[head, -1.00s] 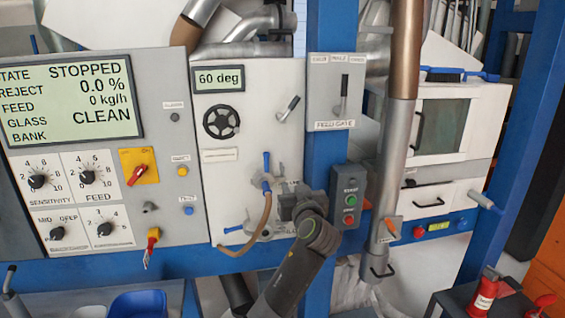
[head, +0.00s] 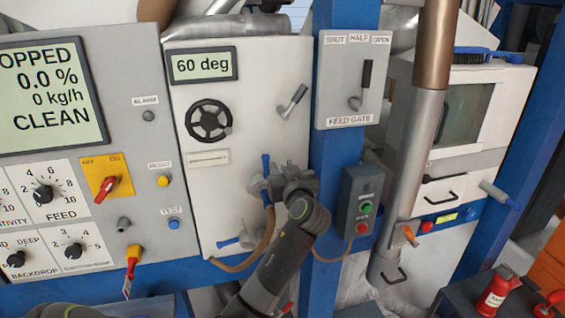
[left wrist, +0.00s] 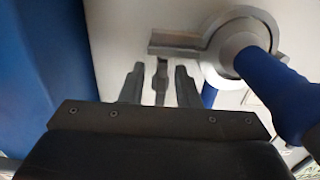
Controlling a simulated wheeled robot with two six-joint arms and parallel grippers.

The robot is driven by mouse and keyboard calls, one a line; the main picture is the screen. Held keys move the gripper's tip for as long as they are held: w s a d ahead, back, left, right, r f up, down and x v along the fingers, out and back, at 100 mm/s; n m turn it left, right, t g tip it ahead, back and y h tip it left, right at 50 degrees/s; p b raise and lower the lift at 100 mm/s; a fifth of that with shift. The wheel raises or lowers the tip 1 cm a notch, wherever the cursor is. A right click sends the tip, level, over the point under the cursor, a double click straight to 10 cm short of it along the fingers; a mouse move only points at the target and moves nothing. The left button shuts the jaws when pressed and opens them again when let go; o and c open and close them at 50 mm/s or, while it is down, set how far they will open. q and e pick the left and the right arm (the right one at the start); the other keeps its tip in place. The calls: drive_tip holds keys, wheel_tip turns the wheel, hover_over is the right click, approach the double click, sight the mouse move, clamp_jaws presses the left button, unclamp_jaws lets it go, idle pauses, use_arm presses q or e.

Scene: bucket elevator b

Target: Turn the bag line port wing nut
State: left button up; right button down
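On the white panel, a metal port fitting (head: 257,186) with blue levers has a brown hose hanging from it. My left gripper (head: 280,182) is at this fitting's right side and hides part of it. In the left wrist view a round grey collar (left wrist: 225,35) with a blue handle (left wrist: 275,90) is at upper right. A grey bar juts left from it. A thin grey tab (left wrist: 161,78), perhaps a wing of the wing nut, shows between my two fingertips (left wrist: 160,82). The fingers are apart, with a gap on each side of the tab; contact is not visible. My right gripper is out of view.
A lower fitting (head: 243,240) with a blue lever is below. A handwheel (head: 209,120) and a grey lever (head: 293,101) are above.

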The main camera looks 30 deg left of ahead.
use_arm(q)
drive_tip(key=shift+s+d+r, duration=0.25)
drive_tip(key=shift+s+d, duration=0.05)
drive_tip(key=shift+d, duration=0.15)
drive_tip(key=shift+c, duration=1.8)
clamp_jaws()
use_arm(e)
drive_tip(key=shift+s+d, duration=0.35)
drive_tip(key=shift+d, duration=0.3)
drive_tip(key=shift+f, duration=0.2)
